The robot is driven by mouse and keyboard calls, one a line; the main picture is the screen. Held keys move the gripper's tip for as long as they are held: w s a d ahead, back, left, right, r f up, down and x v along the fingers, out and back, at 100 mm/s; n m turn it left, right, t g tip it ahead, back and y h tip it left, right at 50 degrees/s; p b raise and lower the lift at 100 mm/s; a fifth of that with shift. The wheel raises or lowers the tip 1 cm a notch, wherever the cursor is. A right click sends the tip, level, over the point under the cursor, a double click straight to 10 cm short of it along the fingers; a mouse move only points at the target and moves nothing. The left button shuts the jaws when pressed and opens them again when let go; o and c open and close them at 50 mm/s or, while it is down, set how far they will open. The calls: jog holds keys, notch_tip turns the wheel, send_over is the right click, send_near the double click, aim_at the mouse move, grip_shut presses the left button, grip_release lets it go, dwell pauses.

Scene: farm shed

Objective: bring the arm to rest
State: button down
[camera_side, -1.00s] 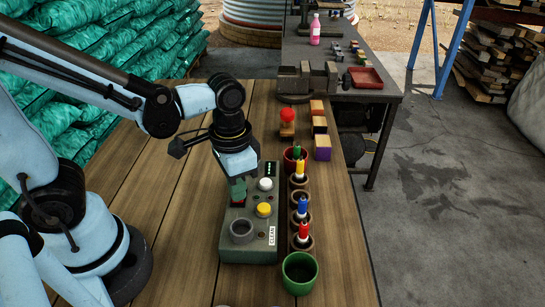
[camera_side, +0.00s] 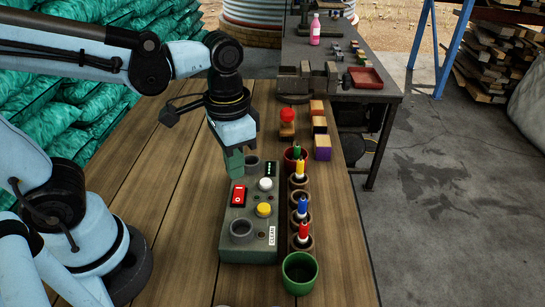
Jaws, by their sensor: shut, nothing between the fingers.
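My light blue arm reaches in from the left of the side view. My gripper (camera_side: 236,163) points down above the back left part of a grey-green control box (camera_side: 236,219). Its fingers are together with nothing between them. The box carries a red switch (camera_side: 238,195), a white button (camera_side: 265,184), a yellow button (camera_side: 264,209) and two round grey cups. The fingertips are just behind the red switch in the picture and appear apart from it.
A rack (camera_side: 292,238) with several coloured markers stands right of the box, with a green cup (camera_side: 299,271) at its front. A red-topped block (camera_side: 288,122) and small coloured blocks stand behind. The wooden table (camera_side: 175,190) is clear left of the box.

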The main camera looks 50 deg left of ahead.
jog(key=shift+r, duration=0.5)
jog(key=w+a+n+t, duration=0.3)
jog(key=a+t, duration=0.3)
jog(key=t, duration=0.1)
jog(key=shift+a+r, duration=0.15)
jog(key=shift+r, duration=0.05)
dwell(0.8)
